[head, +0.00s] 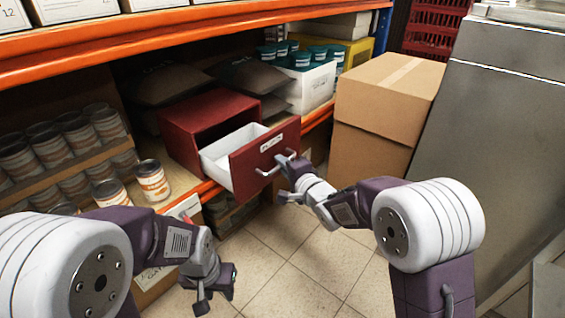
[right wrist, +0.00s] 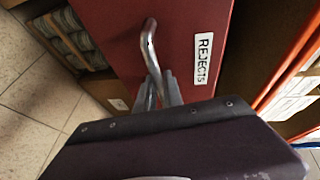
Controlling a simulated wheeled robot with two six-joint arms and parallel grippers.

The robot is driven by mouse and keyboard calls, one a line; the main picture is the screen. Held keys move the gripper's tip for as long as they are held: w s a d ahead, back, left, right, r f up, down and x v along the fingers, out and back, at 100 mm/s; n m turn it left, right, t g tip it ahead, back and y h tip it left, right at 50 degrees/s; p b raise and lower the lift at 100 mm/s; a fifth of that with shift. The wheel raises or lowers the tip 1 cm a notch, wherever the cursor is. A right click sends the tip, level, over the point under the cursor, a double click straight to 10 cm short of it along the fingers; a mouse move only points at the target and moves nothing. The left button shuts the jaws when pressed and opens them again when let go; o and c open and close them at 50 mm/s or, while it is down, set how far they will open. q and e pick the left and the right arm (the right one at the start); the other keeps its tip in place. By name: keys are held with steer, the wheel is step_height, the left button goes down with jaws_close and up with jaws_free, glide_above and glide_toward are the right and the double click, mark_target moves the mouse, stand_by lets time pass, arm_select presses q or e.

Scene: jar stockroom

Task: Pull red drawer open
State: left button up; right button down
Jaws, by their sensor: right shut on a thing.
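The red drawer (head: 252,168) is pulled well out of its red cabinet (head: 190,112) on the orange-edged shelf, and its white inside shows empty where visible. Its front has a silver bar handle (head: 288,160) and a white label, which reads REJECTS in the right wrist view (right wrist: 203,60). My right gripper (head: 285,178) is shut on the handle; its fingers (right wrist: 161,92) close around one end of the bar in the right wrist view. My left gripper (head: 216,284) hangs low at the left above the floor, empty, its fingers apart.
Cans with orange-brown labels (head: 152,180) stand left of the cabinet, one near the shelf edge. A white bin (head: 310,88) of teal-lidded jars stands behind. Stacked cardboard boxes (head: 375,150) stand right of the drawer. Tiled floor (head: 290,245) is clear in front.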

steer(key=c, duration=1.7)
jaws_free()
steer(key=shift+c, duration=0.2)
steer(key=p+v, duration=0.2)
steer(key=v, duration=0.7)
steer(key=shift+r+p, duration=0.1)
steer(key=shift+p, duration=0.25)
